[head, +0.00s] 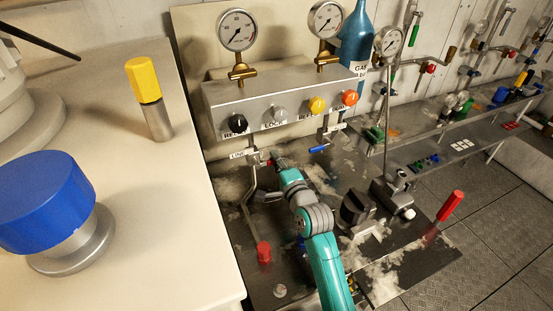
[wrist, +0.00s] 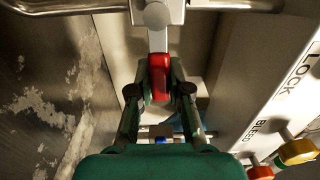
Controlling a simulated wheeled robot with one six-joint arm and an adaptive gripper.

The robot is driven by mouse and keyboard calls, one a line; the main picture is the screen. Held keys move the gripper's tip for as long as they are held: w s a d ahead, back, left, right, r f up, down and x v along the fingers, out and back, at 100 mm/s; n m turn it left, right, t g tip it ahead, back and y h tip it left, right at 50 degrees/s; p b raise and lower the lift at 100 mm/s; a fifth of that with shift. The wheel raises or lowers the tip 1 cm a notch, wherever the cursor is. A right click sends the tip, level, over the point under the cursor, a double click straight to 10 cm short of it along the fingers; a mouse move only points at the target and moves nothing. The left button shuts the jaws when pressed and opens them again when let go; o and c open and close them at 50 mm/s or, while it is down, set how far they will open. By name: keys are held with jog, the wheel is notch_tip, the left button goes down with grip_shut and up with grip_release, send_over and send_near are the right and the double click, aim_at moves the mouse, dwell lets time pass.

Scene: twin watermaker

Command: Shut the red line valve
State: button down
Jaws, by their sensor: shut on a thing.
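The red line valve handle (wrist: 158,72) shows in the wrist view, reaching from a pale valve body (wrist: 157,14) on a metal pipe. My gripper (wrist: 160,92) has its two fingers closed on the sides of the handle. In the head view the line valve (head: 254,157) sits below the panel beside a LINE label (head: 238,155). My gripper (head: 278,163) is at its red handle there, and the arm hides part of the scene behind it.
Above is a grey panel (head: 285,92) with several knobs and two gauges. A blue-handled valve (head: 318,149) is to the right. A white counter (head: 185,190) fills the left.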

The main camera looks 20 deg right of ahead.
dwell(0.4)
jog(key=c, duration=1.1)
grip_release()
jog(key=s, duration=1.2)
jog(key=shift+s, duration=0.1)
